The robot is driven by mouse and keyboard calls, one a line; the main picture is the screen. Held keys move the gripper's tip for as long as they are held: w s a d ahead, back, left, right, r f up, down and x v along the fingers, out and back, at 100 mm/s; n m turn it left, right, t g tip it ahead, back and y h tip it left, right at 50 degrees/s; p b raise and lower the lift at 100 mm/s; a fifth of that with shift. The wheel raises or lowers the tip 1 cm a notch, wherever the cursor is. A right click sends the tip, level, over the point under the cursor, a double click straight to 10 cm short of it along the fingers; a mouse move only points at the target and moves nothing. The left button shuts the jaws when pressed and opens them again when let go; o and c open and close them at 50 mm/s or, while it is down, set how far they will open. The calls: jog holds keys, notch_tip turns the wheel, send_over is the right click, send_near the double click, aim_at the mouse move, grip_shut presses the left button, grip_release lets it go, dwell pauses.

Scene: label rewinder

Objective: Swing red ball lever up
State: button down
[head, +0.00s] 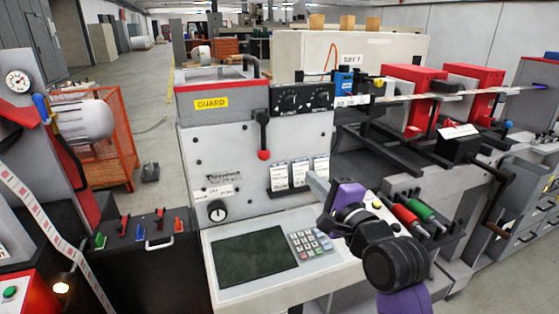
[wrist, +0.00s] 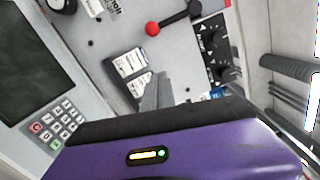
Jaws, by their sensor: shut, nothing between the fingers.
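The red ball lever (head: 263,132) is a black arm on the front of the light grey machine panel. In the head view it hangs down from its pivot, with the red ball (head: 263,155) at the bottom. The wrist view shows the same red ball (wrist: 152,29) at the top, with its black arm running right to the pivot. My gripper (head: 312,178) is shut and empty, to the right of and below the ball, apart from it. Its grey fingers (wrist: 154,92) also show in the wrist view, in front of the white label cards.
White cards (head: 300,173) hang on the panel beside my gripper. Black knobs (head: 305,98) sit right of the lever's pivot, and a round dial (head: 217,211) sits lower left. A screen and keypad (head: 308,243) lie below. Red and green handled tools (head: 407,215) stand at right.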

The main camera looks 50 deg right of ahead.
jog(key=shift+w, duration=0.1)
jog(key=p+x, duration=0.1)
jog(key=x, duration=0.2)
jog(key=a+x, duration=0.1)
jog(key=x, duration=0.3)
jog(key=w+a+p+x, duration=0.1)
jog(key=x, duration=0.2)
jog(key=shift+w+r+p, duration=0.25)
jog(key=shift+r+p, duration=0.05)
jog(key=shift+p, duration=0.05)
jog(key=shift+w+a, duration=0.45)
jog(key=shift+w, duration=0.05)
